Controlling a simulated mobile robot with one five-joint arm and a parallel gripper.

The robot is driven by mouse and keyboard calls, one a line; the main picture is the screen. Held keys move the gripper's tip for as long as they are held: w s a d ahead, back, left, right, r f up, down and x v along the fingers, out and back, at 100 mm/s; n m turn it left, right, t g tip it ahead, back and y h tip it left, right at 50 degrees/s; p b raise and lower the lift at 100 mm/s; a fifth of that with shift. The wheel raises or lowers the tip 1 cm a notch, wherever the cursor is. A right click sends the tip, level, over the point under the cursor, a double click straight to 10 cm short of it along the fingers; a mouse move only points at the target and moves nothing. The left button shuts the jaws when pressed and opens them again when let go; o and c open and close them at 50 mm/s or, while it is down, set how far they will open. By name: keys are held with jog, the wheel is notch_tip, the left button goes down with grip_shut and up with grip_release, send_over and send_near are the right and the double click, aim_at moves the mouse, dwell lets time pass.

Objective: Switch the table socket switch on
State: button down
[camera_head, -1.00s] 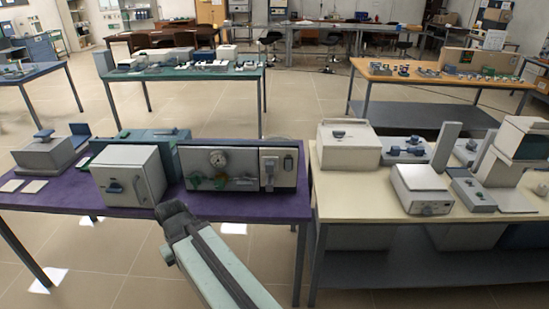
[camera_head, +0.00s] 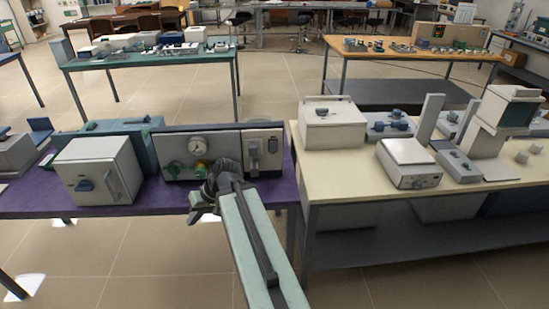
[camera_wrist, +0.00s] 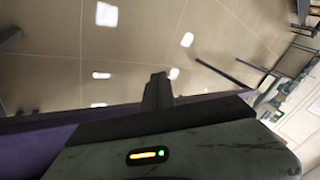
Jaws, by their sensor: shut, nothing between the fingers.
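A pale panel unit with a round gauge (camera_head: 197,145) stands on the purple table (camera_head: 150,205). At its right end is a light box (camera_head: 263,152) with a small dark switch-like part (camera_head: 272,146); I cannot tell if this is the socket switch or how it is set. My gripper (camera_head: 198,212) is shut and empty, in front of the panel and near the table's front edge, left of and lower than that box. My wrist hides part of the panel's lower middle. The gripper also shows in the wrist view (camera_wrist: 159,88), where no switch is visible.
A white furnace box (camera_head: 95,172) stands left of the panel. The cream table (camera_head: 345,178) on the right holds several instruments, including a grey-white box (camera_head: 408,163). A narrow gap separates the tables. Open floor lies in front.

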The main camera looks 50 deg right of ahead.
jog(key=s+d+r+m+t+h+b, duration=0.1)
jog(key=s+d+r+t, duration=0.2)
jog(key=d, duration=0.7)
jog(key=s+d+r+m+t+h+b, duration=0.1)
jog(key=s+d+r+m+t, duration=0.1)
jog(key=d, duration=0.8)
jog(key=s+d+r+m+t+h+b, duration=0.1)
jog(key=s+d+r+t, duration=0.3)
jog(key=d, duration=0.7)
jog(key=shift+s+m+t+h+b, duration=0.4)
jog(key=shift+s+m+t+b, duration=0.15)
jog(key=shift+s+t, duration=0.2)
jog(key=shift+w, duration=0.1)
